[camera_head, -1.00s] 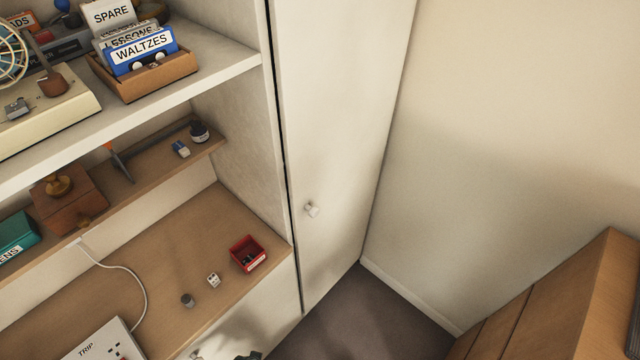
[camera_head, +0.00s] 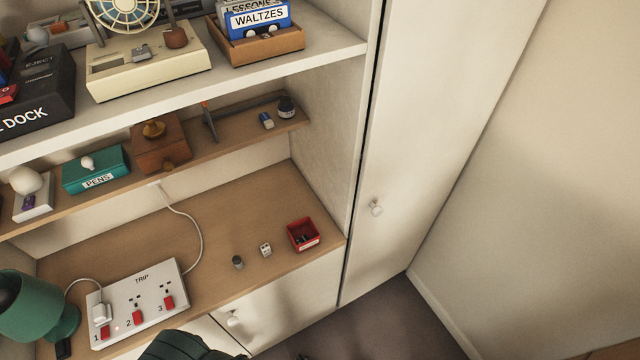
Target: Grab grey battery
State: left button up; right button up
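A small grey cylinder (camera_head: 238,262), which looks like the grey battery, stands upright on the wooden desk surface (camera_head: 235,215). It is left of a small white block with dark dots (camera_head: 265,250) and of a red open box (camera_head: 303,235) with dark small things inside. It stands apart from them, near the desk's front edge. Neither of my grippers can be made out in the head view, and nothing touches the cylinder.
A white switch strip (camera_head: 140,305) marked TRIP and a green lamp (camera_head: 35,305) are at left. A narrow shelf (camera_head: 225,138) overhangs the desk's back. A dark green ribbed thing (camera_head: 185,346) rises at the bottom edge.

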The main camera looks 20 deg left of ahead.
aim_at(237, 261)
jog(key=j+u, duration=0.1)
jog(key=u, duration=1.55)
